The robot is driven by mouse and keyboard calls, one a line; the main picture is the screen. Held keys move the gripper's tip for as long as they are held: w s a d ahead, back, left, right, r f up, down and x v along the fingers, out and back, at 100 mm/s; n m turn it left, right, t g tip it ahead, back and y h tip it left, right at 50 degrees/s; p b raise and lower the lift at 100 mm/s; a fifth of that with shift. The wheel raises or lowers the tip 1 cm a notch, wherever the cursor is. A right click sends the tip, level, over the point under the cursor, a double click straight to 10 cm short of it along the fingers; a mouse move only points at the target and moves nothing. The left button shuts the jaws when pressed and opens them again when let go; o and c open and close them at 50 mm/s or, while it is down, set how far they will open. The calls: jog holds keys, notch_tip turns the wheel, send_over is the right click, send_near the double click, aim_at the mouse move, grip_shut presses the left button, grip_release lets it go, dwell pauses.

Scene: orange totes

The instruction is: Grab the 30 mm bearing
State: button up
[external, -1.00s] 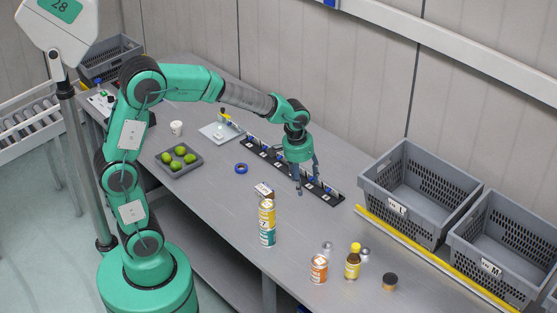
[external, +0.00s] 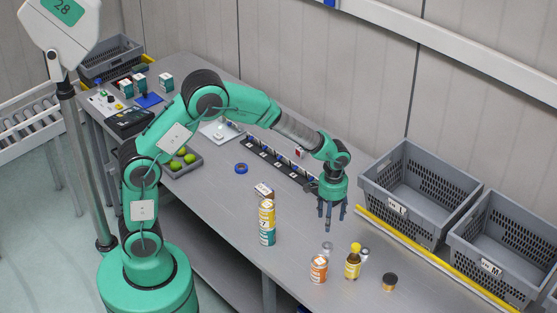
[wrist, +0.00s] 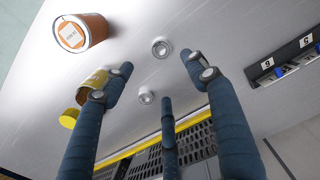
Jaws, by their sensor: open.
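Two small silvery round pieces with ring-like tops stand on the table. One (external: 327,247) is behind the orange can, and it shows larger in the wrist view (wrist: 161,47). The other (external: 365,254) is beside the yellow-capped bottle, and it looks smaller in the wrist view (wrist: 146,96). I cannot read any size on them, so I cannot tell which is the 30 mm bearing. My gripper (external: 332,218) points down above the table, behind the silvery pieces. Its three fingers (wrist: 160,76) are spread and empty, and both pieces show between them in the wrist view.
An orange can (external: 319,269), a yellow-capped bottle (external: 352,268) and a dark-lidded jar (external: 389,282) stand close by. A tall can stack (external: 267,222) is left. A black labelled rack (external: 275,160) lies behind. Grey crates (external: 420,222) stand right beyond a yellow strip.

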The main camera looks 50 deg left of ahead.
jog(key=shift+f, duration=0.1)
jog(key=b, duration=0.1)
send_over(327, 245)
jog(key=shift+s+d+f, duration=0.1)
jog(key=shift+f, duration=2)
jog(key=shift+d+f, duration=0.1)
jog(key=shift+f, duration=1.95)
jog(key=shift+f, duration=0.1)
jog(key=shift+a+f+b, duration=0.1)
jog(key=shift+f+b, duration=0.65)
jog(key=shift+f, duration=1.8)
jog(key=shift+c, duration=0.5)
jog(key=c, duration=1.3)
jog(key=shift+r, duration=0.15)
